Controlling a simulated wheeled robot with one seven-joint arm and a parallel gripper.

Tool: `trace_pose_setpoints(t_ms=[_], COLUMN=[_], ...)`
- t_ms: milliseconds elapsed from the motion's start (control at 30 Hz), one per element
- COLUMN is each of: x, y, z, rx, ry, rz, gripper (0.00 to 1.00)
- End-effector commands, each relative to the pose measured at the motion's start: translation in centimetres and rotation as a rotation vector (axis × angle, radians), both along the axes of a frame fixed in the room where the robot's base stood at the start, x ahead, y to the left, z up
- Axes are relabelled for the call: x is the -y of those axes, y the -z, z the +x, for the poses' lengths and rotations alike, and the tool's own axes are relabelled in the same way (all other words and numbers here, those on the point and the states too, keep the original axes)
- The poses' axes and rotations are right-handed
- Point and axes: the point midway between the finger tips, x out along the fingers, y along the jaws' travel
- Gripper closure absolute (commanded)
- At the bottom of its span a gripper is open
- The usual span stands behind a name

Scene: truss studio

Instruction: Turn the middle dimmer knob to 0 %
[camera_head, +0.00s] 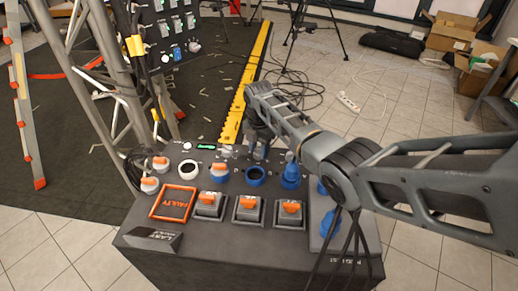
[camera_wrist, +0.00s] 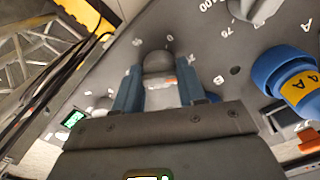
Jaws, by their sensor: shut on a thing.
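The dimmer knob in my grip is a dark rounded knob (camera_wrist: 158,62) on the grey panel in the wrist view. Printed scale numbers surround it, with a 0 near its upper right. My gripper (camera_wrist: 159,92) is shut on it, one blue-padded finger on each side. A small white and orange patch shows between the fingers; I cannot tell the knob's setting. In the head view my gripper (camera_head: 258,150) reaches down to the back part of the console top and hides the knob. Another dimmer knob (camera_wrist: 262,10) with 70 and 100 marks is cut off at the upper right of the wrist view.
A blue connector (camera_wrist: 288,72) marked A stands close right of my gripper; it also shows in the head view (camera_head: 291,172). A green display (camera_head: 206,146) lies to the left. Orange-handled switches (camera_head: 248,204) line the front. A metal truss (camera_head: 105,85) rises behind left.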

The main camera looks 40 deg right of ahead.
Motion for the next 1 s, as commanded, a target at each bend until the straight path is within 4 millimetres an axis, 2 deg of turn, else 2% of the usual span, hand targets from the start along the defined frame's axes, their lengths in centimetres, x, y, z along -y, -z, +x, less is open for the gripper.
trace_pose_setpoints(t_ms=[700,1000], x=[0.05,0.04], y=[-0.03,-0.07], z=[0.05,0.08], rx=[0.001,0.002], ry=[-0.678,-0.914], rz=[-0.001,-0.001], gripper=[0.90,0.90])
